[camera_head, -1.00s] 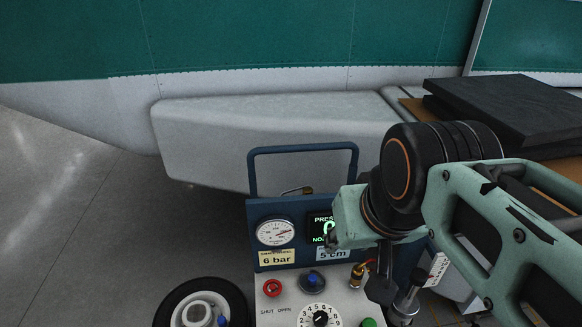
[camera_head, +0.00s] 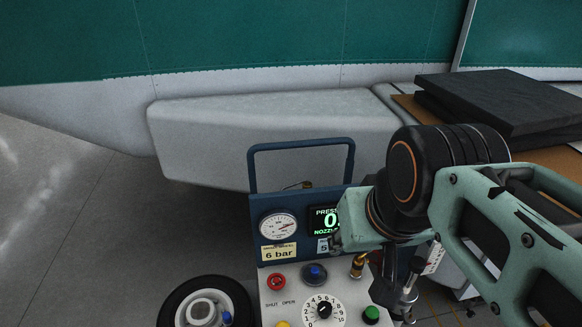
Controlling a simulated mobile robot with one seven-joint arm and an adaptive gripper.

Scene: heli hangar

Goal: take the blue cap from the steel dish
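I cannot make out a steel dish in this view. A small blue piece (camera_head: 227,318) shows at the wheel near the bottom edge; I cannot tell whether it is the blue cap. My arm comes in from the right, and the dark end part that seems to be my gripper (camera_head: 392,288) points down beside the right side of the control panel. Its fingers are not clear, so I cannot tell whether it is open or shut.
A blue-framed inflation panel (camera_head: 300,293) with gauge, display, knobs and buttons stands in the middle. A black-tyred wheel (camera_head: 172,304) lies left of it. Black slabs (camera_head: 500,105) lie on a brown surface at right. Grey floor (camera_head: 75,240) is clear at left.

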